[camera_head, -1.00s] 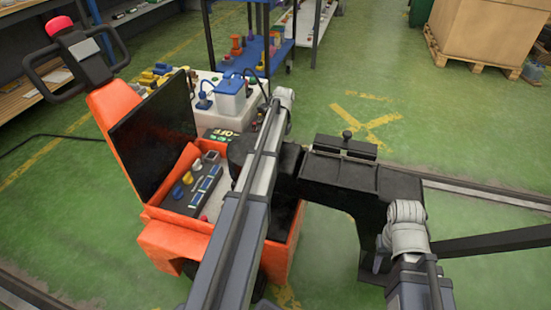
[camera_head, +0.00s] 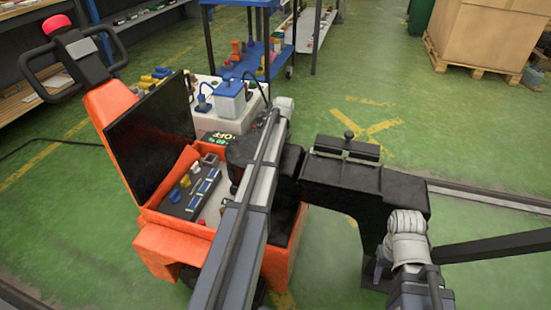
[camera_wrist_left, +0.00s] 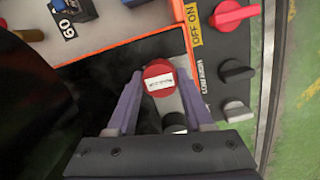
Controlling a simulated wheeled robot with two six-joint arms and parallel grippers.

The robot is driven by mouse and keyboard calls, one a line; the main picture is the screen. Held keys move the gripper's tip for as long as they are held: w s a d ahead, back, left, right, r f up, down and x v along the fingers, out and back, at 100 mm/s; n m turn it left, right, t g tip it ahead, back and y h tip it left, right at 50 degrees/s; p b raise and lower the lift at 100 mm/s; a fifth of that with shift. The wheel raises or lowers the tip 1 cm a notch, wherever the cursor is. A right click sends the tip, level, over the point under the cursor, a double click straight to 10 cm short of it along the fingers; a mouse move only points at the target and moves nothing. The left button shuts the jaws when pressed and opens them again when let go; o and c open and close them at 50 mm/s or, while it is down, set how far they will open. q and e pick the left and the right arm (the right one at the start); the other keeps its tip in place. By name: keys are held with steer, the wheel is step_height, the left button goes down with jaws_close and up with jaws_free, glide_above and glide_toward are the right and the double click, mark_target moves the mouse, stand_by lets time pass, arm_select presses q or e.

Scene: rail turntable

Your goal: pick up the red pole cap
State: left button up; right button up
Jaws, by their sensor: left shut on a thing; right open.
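The red pole cap (camera_wrist_left: 158,78) shows in the left wrist view as a round red disc with a white label. It sits between the two purple fingers of my left gripper (camera_wrist_left: 160,84), which is shut on it. A grey part and a black nut show just below the cap. In the head view the left gripper and the cap are hidden behind my left arm, over the orange machine (camera_head: 160,248). My right gripper (camera_head: 345,148) is open, to the right of the machine and apart from it; its fingertips are hard to make out.
The machine's raised black lid (camera_head: 150,135) is left of my left arm. A blue shelf cart (camera_head: 250,60) stands behind.

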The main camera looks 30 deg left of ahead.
arm_select(q)
jaws_close()
steer(key=shift+r, duration=0.1)
step_height(320, 180, up, 10)
steer(key=p, duration=1)
steer(key=shift+o, duration=0.4)
jaws_free()
steer(key=c, duration=0.6)
